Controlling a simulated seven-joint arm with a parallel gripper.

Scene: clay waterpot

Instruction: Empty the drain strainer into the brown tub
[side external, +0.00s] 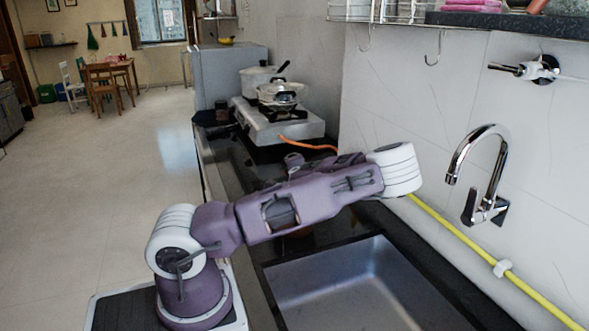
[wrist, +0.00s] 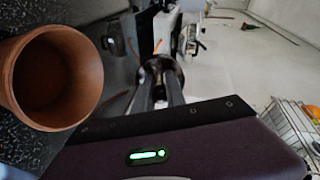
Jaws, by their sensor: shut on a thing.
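The brown tub (wrist: 88,75), round and open at the top, is at the left of the wrist view on a dark speckled counter. Its visible inside looks empty. My gripper (wrist: 160,88) is in the middle of the wrist view, its fingers shut on a dark, shiny round piece (wrist: 154,66) that appears to be the drain strainer. It is held beside the tub, apart from it in the picture. What the strainer holds cannot be made out. In the side external view my arm hides the gripper and the strainer.
The metal sink (side external: 345,290) lies in front of my arm, with a tap (side external: 485,180) and a yellow pipe (side external: 455,232) along the wall. A stove (side external: 275,122) with pots stands at the back. A wire basket (wrist: 280,130) is at the wrist view's right.

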